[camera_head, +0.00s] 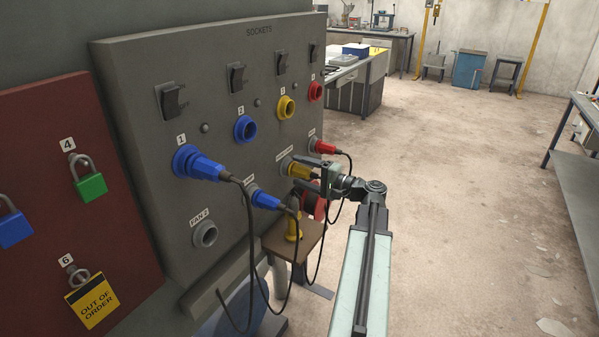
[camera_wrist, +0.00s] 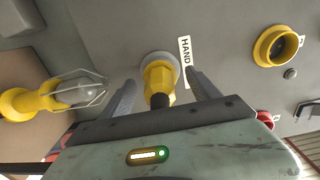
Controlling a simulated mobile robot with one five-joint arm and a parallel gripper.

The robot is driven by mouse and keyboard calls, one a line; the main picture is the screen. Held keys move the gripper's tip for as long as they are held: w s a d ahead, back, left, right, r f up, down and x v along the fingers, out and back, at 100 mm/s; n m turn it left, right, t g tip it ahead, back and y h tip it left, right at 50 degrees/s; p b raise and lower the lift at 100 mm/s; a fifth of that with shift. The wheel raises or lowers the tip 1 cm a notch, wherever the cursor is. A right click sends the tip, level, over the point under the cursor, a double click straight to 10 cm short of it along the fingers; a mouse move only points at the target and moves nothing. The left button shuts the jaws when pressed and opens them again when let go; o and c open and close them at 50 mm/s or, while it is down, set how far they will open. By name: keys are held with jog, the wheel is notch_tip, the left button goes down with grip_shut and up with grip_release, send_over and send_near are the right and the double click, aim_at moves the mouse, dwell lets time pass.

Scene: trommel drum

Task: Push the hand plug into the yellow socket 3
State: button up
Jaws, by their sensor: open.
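The hand plug (camera_head: 298,170) is yellow and sits in a grey holder low on the grey socket panel, beside a label that reads HAND in the wrist view. The hand plug (camera_wrist: 160,82) shows there between my two fingers, with a dark cable end toward my palm. My gripper (camera_wrist: 162,88) is open, with one finger on each side of the plug and visible gaps between. In the head view my gripper (camera_head: 308,173) partly covers the plug. Yellow socket 3 (camera_head: 285,107) is empty, above the plug. It also shows in the wrist view (camera_wrist: 275,46), at upper right.
Blue plug (camera_head: 200,165) is in socket 1, and another blue plug (camera_head: 263,199) sits lower. A red plug (camera_head: 325,147) is just beyond my gripper. Black cables hang below. Blue socket 2 (camera_head: 245,128) and a red socket (camera_head: 315,91) are empty. A yellow caged lamp (camera_wrist: 30,102) is close by.

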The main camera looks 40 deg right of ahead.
grip_shut()
jog(key=v, duration=0.6)
dwell(1.1)
jog(key=shift+s, duration=0.1)
jog(key=v, duration=0.4)
jog(key=shift+s, duration=0.4)
dwell(0.3)
jog(key=shift+s+d, duration=0.1)
jog(key=shift+d, duration=0.05)
